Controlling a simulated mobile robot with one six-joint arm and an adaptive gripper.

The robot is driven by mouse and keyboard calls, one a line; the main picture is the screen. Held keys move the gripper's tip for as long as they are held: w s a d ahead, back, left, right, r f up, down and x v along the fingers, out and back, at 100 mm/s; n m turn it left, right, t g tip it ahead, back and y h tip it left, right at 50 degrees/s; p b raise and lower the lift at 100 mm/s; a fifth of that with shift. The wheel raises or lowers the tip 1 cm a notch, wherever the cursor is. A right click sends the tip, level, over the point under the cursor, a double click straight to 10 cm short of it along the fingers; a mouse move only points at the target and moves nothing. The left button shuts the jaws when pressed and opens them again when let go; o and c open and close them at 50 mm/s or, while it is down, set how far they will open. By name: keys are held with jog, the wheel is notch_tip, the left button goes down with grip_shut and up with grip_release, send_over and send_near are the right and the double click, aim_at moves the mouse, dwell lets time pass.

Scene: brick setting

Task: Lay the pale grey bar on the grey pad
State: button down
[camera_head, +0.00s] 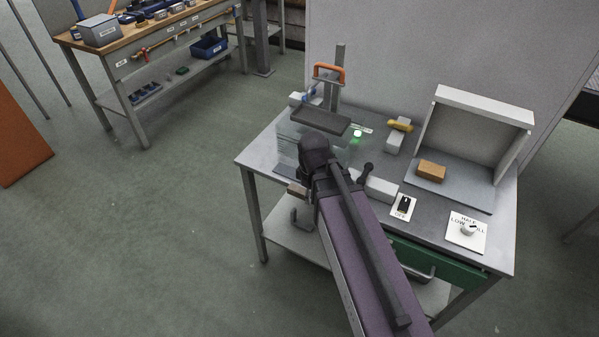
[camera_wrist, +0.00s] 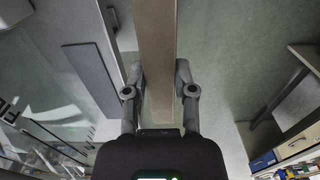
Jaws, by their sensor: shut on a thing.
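My gripper (camera_wrist: 158,82) is shut on a long, flat-faced bar (camera_wrist: 157,35), which looks grey-brown in the wrist view and runs away from the jaws. In the head view my gripper (camera_head: 303,188) is at the table's left edge, and only a short end of the bar (camera_head: 296,188) shows beside it. A dark grey pad (camera_wrist: 92,78) lies on the table left of the bar in the wrist view, apart from it. In the head view part of it (camera_head: 284,171) shows behind my wrist. My arm hides much of that area.
A clear screen (camera_head: 290,140) and a post with an orange clamp (camera_head: 329,72) stand near the pad. Pale blocks (camera_head: 381,188), a switch plate (camera_head: 403,206), a dial plate (camera_head: 467,231) and an open booth with a brown brick (camera_head: 431,171) fill the right. Floor left of the table is clear.

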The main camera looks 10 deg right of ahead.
jog(key=w, duration=0.4)
jog(key=w+a+f, duration=0.1)
jog(key=w, duration=0.4)
jog(key=w+b, duration=0.1)
jog(key=w, duration=0.3)
jog(key=shift+w+a+f, duration=0.15)
jog(key=shift+w+a, duration=0.05)
jog(key=shift+w, duration=0.6)
notch_tip(320, 180, down, 4)
jog(key=b, duration=0.4)
jog(key=shift+c, duration=2.2)
grip_release()
jog(key=shift+r, duration=0.25)
notch_tip(320, 180, up, 12)
jog(key=p, duration=1.2)
